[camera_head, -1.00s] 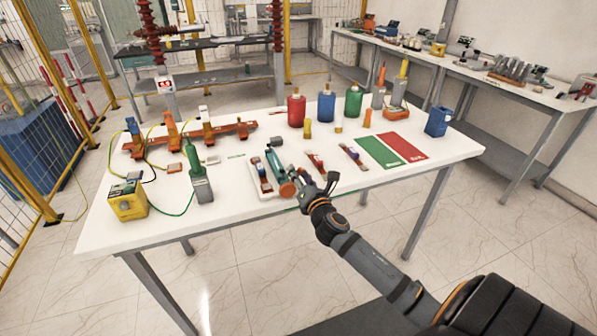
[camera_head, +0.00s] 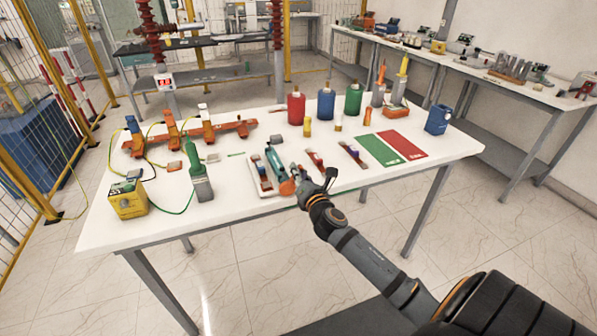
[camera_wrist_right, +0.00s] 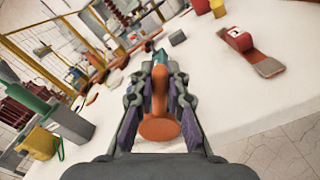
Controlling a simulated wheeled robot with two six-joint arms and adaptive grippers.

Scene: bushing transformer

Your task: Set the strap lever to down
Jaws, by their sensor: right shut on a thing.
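My right gripper (camera_head: 305,180) is at the front edge of the white table, beside a teal cylindrical part (camera_head: 275,163) on a white tray. In the right wrist view the fingers (camera_wrist_right: 160,75) are shut on an orange handle (camera_wrist_right: 159,128) with a round end. The handle also shows in the head view (camera_head: 287,187). It points away from the wrist towards a teal part (camera_wrist_right: 160,57). I cannot tell for certain that this handle is the strap lever. My left gripper is not in view.
Short red strap pieces (camera_head: 315,160) lie right of the tray. A green-handled device (camera_head: 200,182) and a yellow box (camera_head: 127,199) stand to the left. Red, blue and green bottles (camera_head: 326,104) stand at the back. Green and red mats (camera_head: 402,146) lie at the right.

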